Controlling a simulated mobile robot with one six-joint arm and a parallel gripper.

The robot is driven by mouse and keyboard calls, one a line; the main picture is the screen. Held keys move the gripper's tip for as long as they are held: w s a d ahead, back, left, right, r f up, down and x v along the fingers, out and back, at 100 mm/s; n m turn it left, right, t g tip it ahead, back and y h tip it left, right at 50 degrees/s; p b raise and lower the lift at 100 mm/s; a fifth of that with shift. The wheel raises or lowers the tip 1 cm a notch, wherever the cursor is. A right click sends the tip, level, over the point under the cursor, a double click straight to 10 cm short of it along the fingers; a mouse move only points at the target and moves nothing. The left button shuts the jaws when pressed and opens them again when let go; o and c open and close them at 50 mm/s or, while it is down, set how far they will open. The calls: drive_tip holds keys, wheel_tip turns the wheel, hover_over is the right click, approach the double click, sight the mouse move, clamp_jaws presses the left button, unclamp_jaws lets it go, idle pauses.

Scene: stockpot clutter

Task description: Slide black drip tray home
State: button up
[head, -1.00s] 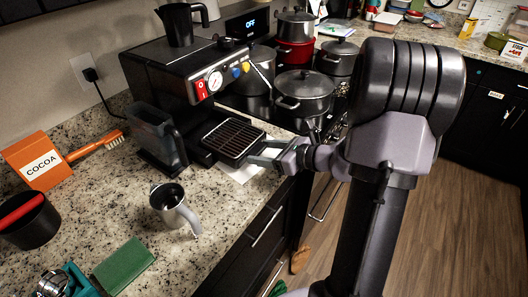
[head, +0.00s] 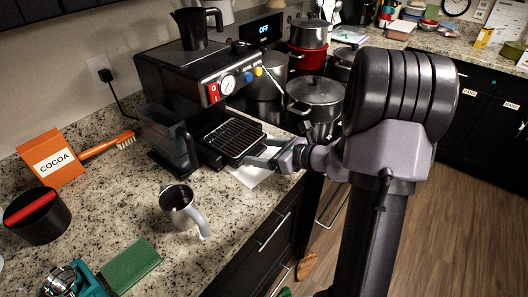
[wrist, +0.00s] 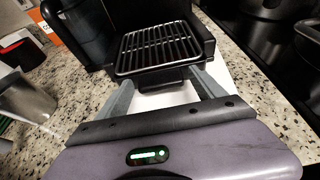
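The black drip tray (head: 246,157) with a metal slatted rack sits low at the front of the dark espresso machine (head: 160,76). Its near part sticks out of the machine's base over the counter. In the wrist view the tray (wrist: 160,74) is straight ahead, its rack level and its back end between the dark base walls. My gripper (head: 266,153) is at the tray's near side. In the wrist view my gripper (wrist: 163,79) is open, with its fingertips apart at the tray's front edge, one on each side of a dark front tab. I cannot tell whether they touch it.
A white sheet (head: 250,176) lies under the tray's front. A dark tank (head: 168,138) stands left of the tray, and a steel mug (head: 178,200) stands nearer. Pots (head: 316,92) crowd the stove to the right. The counter's front edge runs below my arm.

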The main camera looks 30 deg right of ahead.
drive_tip(key=shift+o, duration=0.4)
drive_tip(key=shift+s+d, duration=0.45)
drive_tip(key=shift+s, duration=0.65)
drive_tip(key=shift+s+d, duration=0.45)
drive_tip(key=shift+s, duration=0.6)
drive_tip(key=shift+s+d, duration=0.45)
drive_tip(key=shift+s, duration=0.65)
drive_tip(key=a+r+n, duration=0.1)
drive_tip(key=a, duration=0.1)
drive_tip(key=a+r+n+g+y, duration=0.1)
drive_tip(key=a, duration=0.1)
drive_tip(key=a+n+y, duration=0.1)
drive_tip(key=a, duration=0.1)
drive_tip(key=shift+s+a+r+n+g, duration=0.15)
drive_tip(key=shift+a+r+n+g, duration=0.15)
drive_tip(key=shift+r+n+g, duration=0.1)
drive_tip(key=s+a+r+n+g, duration=0.2)
drive_tip(key=s+a+n+g, duration=0.15)
drive_tip(key=a+n, duration=0.35)
drive_tip(key=s+a+r+n+g, duration=0.2)
drive_tip(key=s+a+n, duration=0.2)
drive_tip(key=a, duration=0.4)
drive_tip(key=s+a+r+n+h, duration=0.1)
drive_tip(key=s+r+n+h, duration=0.1)
drive_tip(key=s+n, duration=0.3)
drive_tip(key=s+a+r+n+h, duration=0.2)
drive_tip(key=s+n+h, duration=0.1)
drive_tip(key=s+n, duration=0.3)
drive_tip(key=shift+s+n, duration=0.2)
drive_tip(key=shift+n, duration=0.5)
